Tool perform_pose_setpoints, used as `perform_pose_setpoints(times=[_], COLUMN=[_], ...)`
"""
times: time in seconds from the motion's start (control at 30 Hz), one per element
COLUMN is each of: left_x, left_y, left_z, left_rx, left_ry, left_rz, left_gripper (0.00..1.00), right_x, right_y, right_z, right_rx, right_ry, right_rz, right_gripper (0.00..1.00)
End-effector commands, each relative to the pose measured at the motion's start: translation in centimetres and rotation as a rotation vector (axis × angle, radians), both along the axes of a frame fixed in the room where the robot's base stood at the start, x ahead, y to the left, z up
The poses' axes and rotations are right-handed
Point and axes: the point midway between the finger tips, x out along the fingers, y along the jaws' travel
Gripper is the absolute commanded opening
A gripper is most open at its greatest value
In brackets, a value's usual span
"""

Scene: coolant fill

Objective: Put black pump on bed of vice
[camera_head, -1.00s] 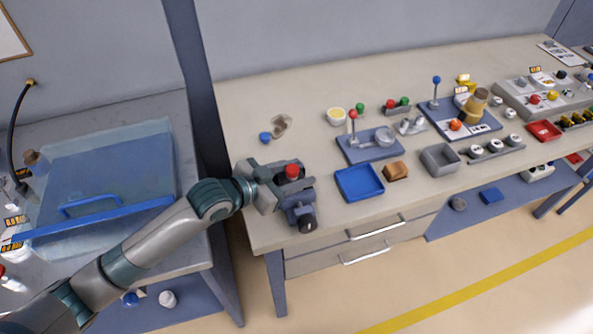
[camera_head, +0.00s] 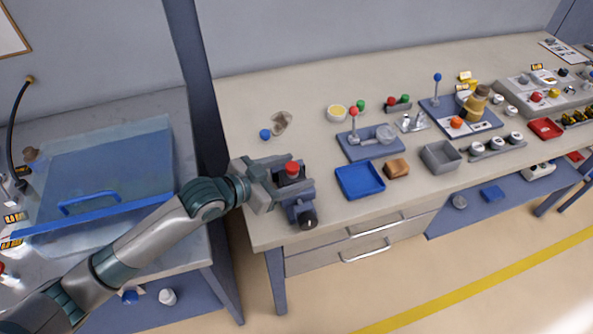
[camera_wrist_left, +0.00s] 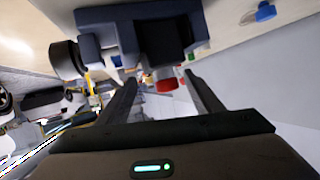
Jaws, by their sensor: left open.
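The black pump (camera_head: 291,177), a dark block with a red cap, sits on the blue vice (camera_head: 304,203) at the bench's front left corner. In the left wrist view the pump's black body (camera_wrist_left: 166,38) lies within the blue vice frame (camera_wrist_left: 98,42), with the red cap below it. The vice has a round black knob at its front. My left gripper (camera_head: 277,178) is just left of the pump, its fingers open. In the wrist view the gripper (camera_wrist_left: 161,80) appears clear of the pump. The pump's underside is hidden. My right gripper is out of view.
A blue tray (camera_head: 360,181), a brown block (camera_head: 397,169) and a grey bin (camera_head: 441,157) stand to the right. A blue knob (camera_head: 265,134) and a small tan piece (camera_head: 281,122) lie behind. A dark post (camera_head: 190,80) rises left of the bench.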

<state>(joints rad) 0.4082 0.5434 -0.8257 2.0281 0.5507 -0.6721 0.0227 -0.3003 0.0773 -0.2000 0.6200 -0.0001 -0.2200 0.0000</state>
Motion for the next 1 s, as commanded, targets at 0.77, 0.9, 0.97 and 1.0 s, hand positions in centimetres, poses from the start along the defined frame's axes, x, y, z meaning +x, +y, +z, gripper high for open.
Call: perform_pose_setpoints(times=[0.77, 0.9, 0.97, 1.0], left_x=[-6.2, -6.2, -6.2, -6.2], left_y=[7.3, 7.3, 7.3, 7.3], left_z=[3.9, 4.0, 4.0, 4.0], left_rx=[0.0, -0.001, -0.001, -0.001], left_ry=[0.0, 0.001, 0.001, 0.001], left_rz=[0.0, -0.001, 0.0, 0.0], left_gripper=[0.6, 0.6, 0.6, 0.6], right_x=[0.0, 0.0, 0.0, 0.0], right_y=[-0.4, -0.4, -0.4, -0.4], right_z=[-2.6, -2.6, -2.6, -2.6], right_rx=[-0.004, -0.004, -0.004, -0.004], right_ry=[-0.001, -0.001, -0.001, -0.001], right_rz=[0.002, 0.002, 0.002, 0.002], right_gripper=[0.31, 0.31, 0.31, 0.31])
